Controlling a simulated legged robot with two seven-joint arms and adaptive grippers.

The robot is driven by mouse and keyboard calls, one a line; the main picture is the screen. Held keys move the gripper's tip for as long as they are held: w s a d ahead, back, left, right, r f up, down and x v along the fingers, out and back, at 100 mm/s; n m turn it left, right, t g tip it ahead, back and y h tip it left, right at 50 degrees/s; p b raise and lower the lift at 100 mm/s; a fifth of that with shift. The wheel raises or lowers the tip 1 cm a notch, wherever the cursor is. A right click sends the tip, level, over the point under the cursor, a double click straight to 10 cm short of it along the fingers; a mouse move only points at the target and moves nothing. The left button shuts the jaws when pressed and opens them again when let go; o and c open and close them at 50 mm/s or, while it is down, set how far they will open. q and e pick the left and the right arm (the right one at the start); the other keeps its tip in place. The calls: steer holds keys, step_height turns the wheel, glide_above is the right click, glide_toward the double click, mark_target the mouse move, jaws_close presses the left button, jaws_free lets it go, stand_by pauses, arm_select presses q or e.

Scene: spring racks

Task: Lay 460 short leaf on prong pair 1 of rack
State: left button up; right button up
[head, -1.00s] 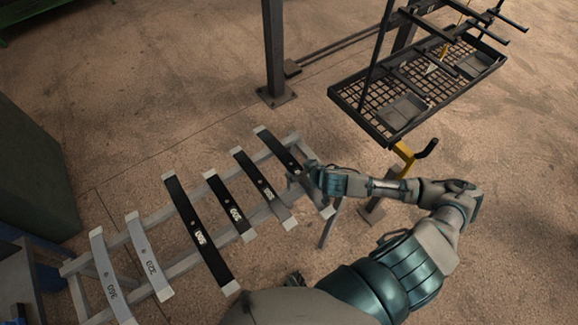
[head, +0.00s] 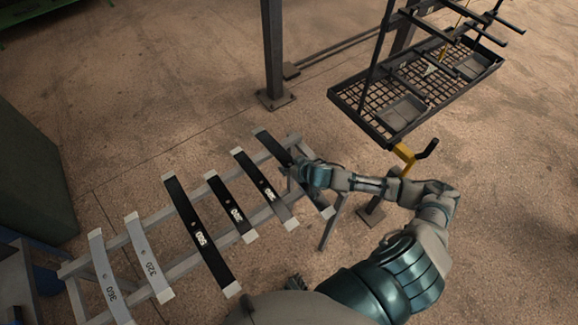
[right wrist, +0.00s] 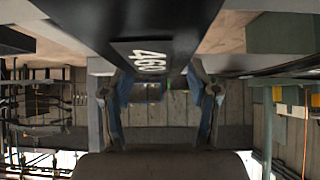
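The 460 leaf is a dark flat bar (head: 270,144) with pale ends, the rightmost on the grey stand. Its 460 label shows close up in the right wrist view (right wrist: 152,58). My right gripper (head: 299,173) is at the middle of this leaf and hides its label in the head view. In the right wrist view its fingers (right wrist: 163,92) stand apart, one near each long edge of the leaf; contact is unclear. The leaf still lies across the stand's rails. The black rack (head: 375,70) with prongs and a mesh tray stands at the upper right.
Several other leaves lie on the stand (head: 180,268), including light ones marked 360 (head: 104,270) and 320 (head: 146,255) and a long dark one (head: 192,222). A steel post (head: 272,50) stands behind. A yellow arm with a dark handle (head: 405,155) is below the tray.

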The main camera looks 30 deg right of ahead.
steer(key=shift+f, duration=0.1)
steer(key=c, duration=0.4)
steer(key=shift+s+d+f, duration=0.1)
steer(key=shift+d, duration=0.2)
steer(key=c, duration=0.4)
steer(key=shift+d, duration=0.25)
jaws_close()
arm_select(q)
steer(key=shift+d+r, duration=0.15)
steer(key=shift+d, duration=0.4)
arm_select(e)
steer(key=shift+d, duration=0.25)
